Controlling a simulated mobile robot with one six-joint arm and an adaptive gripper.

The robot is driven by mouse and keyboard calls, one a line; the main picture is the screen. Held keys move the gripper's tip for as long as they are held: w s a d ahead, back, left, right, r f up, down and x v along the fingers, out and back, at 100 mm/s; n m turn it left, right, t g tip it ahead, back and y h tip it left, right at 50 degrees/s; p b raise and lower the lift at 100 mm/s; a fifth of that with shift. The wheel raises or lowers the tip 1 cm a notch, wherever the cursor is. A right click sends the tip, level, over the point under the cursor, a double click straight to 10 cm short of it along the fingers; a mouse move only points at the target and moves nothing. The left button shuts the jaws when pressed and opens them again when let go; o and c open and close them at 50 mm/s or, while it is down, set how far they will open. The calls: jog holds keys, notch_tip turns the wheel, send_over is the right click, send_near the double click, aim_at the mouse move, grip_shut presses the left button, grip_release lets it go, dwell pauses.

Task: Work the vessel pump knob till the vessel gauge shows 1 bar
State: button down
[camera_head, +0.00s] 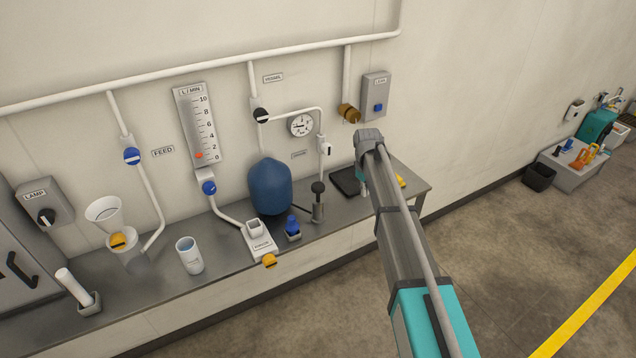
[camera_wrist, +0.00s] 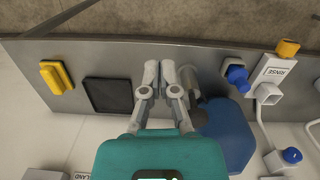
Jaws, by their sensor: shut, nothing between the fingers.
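The blue vessel (camera_head: 269,188) stands on the bench against the wall. The round white vessel gauge (camera_head: 301,125) is on the wall above it; its dark needle seems to point left, but the value is too small to read. The pump, with a round black knob (camera_head: 318,187) on an upright grey body, stands right of the vessel. In the wrist view my gripper (camera_wrist: 167,66) is shut and empty over the bench, beside the vessel (camera_wrist: 226,135). A grey part, perhaps the pump, shows partly between them. In the head view my arm mostly hides the gripper, right of the pump.
A black tray (camera_wrist: 108,95) and a yellow object (camera_wrist: 57,77) lie beside the gripper. A blue item in a holder (camera_head: 292,228) and the rinse box (camera_head: 262,244) stand left of the pump. A pipe with a white-handled valve (camera_head: 324,146) runs above the pump.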

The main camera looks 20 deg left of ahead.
aim_at(317, 184)
jog(key=w+a+r+n+p, duration=0.1)
jog(key=a, duration=0.5)
jog(key=w+a+r+n, duration=0.1)
jog(key=w+a+n, duration=0.1)
jog(key=a, duration=0.5)
jog(key=w+a+r+n+p, duration=0.1)
jog(key=a, duration=0.5)
jog(key=shift+w+a+n+p, duration=0.25)
jog(key=shift+w+n+p, duration=0.05)
jog(key=shift+w, duration=0.05)
jog(key=shift+f, duration=0.15)
jog(key=f+b, duration=0.6)
jog(key=b, duration=0.1)
jog(key=shift+d+f, duration=0.35)
jog(key=shift+f, duration=0.1)
